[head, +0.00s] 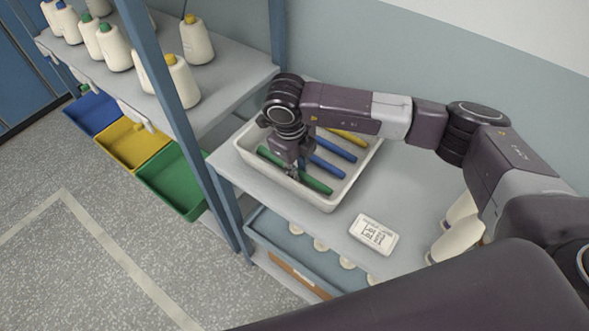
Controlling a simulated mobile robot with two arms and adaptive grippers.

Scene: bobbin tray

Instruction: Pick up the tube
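A white tray (334,206) stands on the shelf and holds tubes lying side by side. The green tube (317,185) is nearest the front. Behind it lie a blue tube (326,167), another blue tube (336,149) and a yellow tube (348,136) at the back. My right gripper (294,175) points down into the tray, over the middle of the green tube, its fingertips at or very near it. The gripper body and wrist hide part of the tubes. I cannot tell whether the fingers are closed on it. My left gripper is out of view.
A blue post (176,88) rises left of the tray. A white labelled box (374,235) lies on the shelf front. Cream cones (456,240) stand at the right. Blue, yellow and green bins (172,180) hang at the left. A lower shelf holds more bobbins.

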